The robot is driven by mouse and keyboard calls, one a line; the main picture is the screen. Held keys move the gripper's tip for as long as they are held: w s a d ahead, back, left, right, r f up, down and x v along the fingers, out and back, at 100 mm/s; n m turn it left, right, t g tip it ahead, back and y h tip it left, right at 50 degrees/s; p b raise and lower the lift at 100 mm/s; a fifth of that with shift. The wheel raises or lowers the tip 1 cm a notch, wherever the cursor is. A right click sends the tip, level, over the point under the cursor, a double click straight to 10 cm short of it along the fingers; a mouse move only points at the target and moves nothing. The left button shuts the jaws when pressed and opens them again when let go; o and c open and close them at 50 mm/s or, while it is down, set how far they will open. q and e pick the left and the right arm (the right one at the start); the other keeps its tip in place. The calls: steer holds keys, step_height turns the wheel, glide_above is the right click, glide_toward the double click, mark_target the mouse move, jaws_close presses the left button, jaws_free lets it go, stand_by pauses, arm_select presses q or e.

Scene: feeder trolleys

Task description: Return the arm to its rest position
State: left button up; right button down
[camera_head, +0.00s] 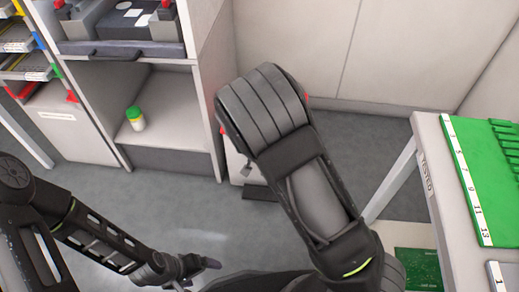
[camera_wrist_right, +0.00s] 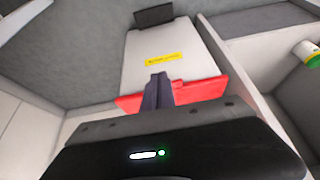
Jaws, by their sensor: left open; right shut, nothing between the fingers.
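My right arm reaches away from me across the middle of the head view, and its thick dark links cover most of what lies beneath. My right gripper (camera_wrist_right: 157,92) shows in the right wrist view with its fingers shut and nothing between them. It is over a pale box with red edges (camera_wrist_right: 205,88) and a yellow label (camera_wrist_right: 163,59); whether it touches the box I cannot tell. My left gripper (camera_head: 197,270) is low in the head view, open and empty, above the grey floor.
A cabinet (camera_head: 205,60) stands at left, with a green-lidded white bottle (camera_head: 135,119) on its lower shelf. A table with a TESTED label (camera_head: 427,172) and a green board (camera_head: 470,170) stands at right. A dark plate (camera_head: 262,193) lies by the box. Floor between is clear.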

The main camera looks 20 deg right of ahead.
stand_by(0.3)
steer(key=s+a+f+n+g+y, duration=0.1)
steer(key=s+a+f, duration=0.1)
steer(key=s+f, duration=0.45)
steer(key=s+a+f+n+g+y, duration=0.1)
steer(key=s+a+f+g+y, duration=0.15)
steer(key=s, duration=0.65)
steer(key=s+a+f+n+g+y, duration=0.1)
steer(key=s+a+f, duration=0.2)
steer(key=s+f, duration=0.3)
steer(key=s+a+r+y, duration=0.2)
steer(key=s+a+r, duration=0.1)
steer(key=s+a, duration=0.25)
step_height(320, 180, up, 17)
steer(key=p, duration=1.7)
steer(key=shift+s+d, duration=0.15)
steer(key=shift+d, duration=0.2)
steer(key=shift+f+t, duration=0.1)
steer(key=shift+t, duration=0.15)
